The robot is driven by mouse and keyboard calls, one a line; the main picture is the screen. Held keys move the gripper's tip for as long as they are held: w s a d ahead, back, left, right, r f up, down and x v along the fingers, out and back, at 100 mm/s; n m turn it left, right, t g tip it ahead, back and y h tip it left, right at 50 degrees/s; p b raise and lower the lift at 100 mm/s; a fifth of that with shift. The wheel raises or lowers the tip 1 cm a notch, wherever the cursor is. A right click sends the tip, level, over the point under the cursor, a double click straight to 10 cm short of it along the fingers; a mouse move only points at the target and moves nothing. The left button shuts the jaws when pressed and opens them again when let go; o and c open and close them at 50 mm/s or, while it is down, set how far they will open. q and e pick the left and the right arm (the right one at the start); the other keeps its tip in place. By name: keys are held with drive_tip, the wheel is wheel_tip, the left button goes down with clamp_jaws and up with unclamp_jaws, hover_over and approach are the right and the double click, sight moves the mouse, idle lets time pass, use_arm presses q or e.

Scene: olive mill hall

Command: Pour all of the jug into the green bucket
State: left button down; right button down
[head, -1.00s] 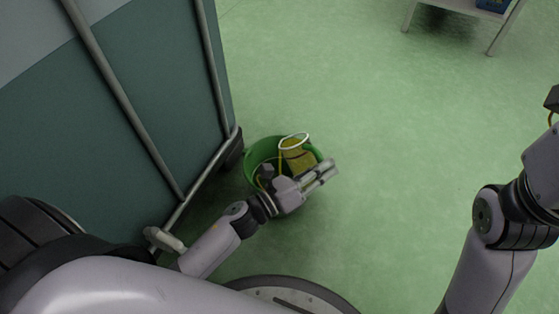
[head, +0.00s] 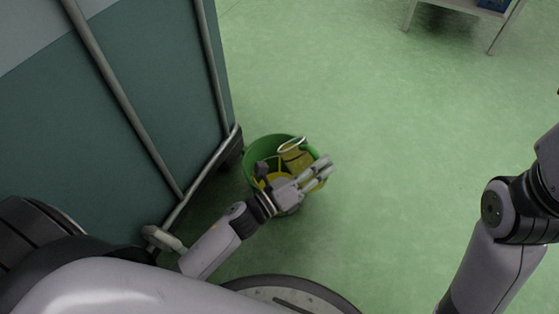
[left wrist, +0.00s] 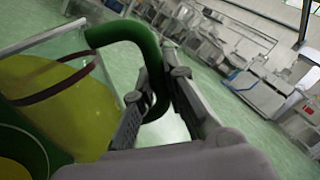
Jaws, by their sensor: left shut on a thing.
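The jug (head: 295,158) is clear with a pale rim, a dark band and a green handle, and it holds yellow-green liquid. It is tilted over the green bucket (head: 256,152), which stands on the floor beside the teal cabinet. My left gripper (head: 321,171) is shut on the jug's handle, above the bucket's right side. The left wrist view shows the green handle (left wrist: 135,36) between the fingers and liquid in the jug (left wrist: 75,110). Yellow shows inside the bucket, partly hidden by my gripper. My right gripper is outside the frame.
A teal cabinet (head: 110,110) with metal rails stands close on the left, near the bucket. A low table (head: 455,8) is at the top right. The green floor (head: 380,150) between is clear.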

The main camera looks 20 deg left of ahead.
sight(304, 151)
use_arm(q)
drive_tip(key=shift+w+a+r+n+t+y, duration=0.15)
drive_tip(key=shift+a+n+t, duration=0.1)
drive_tip(key=shift+n, duration=0.6)
drive_tip(key=shift+w+a+r+n+t+y, duration=0.15)
drive_tip(key=shift+a+n+t, duration=0.1)
drive_tip(key=shift+n, duration=0.6)
idle(1.2)
drive_tip(key=shift+w+a+f+n, duration=0.15)
drive_tip(key=shift+a+n, duration=0.3)
drive_tip(key=shift+n, duration=0.65)
idle(1.3)
drive_tip(key=shift+w+a+n+t+y+p, duration=0.15)
drive_tip(key=shift+w+a+n+y, duration=0.15)
drive_tip(key=shift+a+n, duration=0.3)
drive_tip(key=shift+w+a+n+t+y+p, duration=0.2)
drive_tip(key=shift+w+a+n, duration=0.1)
drive_tip(key=shift+a+n, duration=0.3)
idle(0.7)
drive_tip(key=shift+w+a+f+n, duration=0.1)
drive_tip(key=shift+w+a+n, duration=0.1)
drive_tip(key=shift+a+n, duration=0.25)
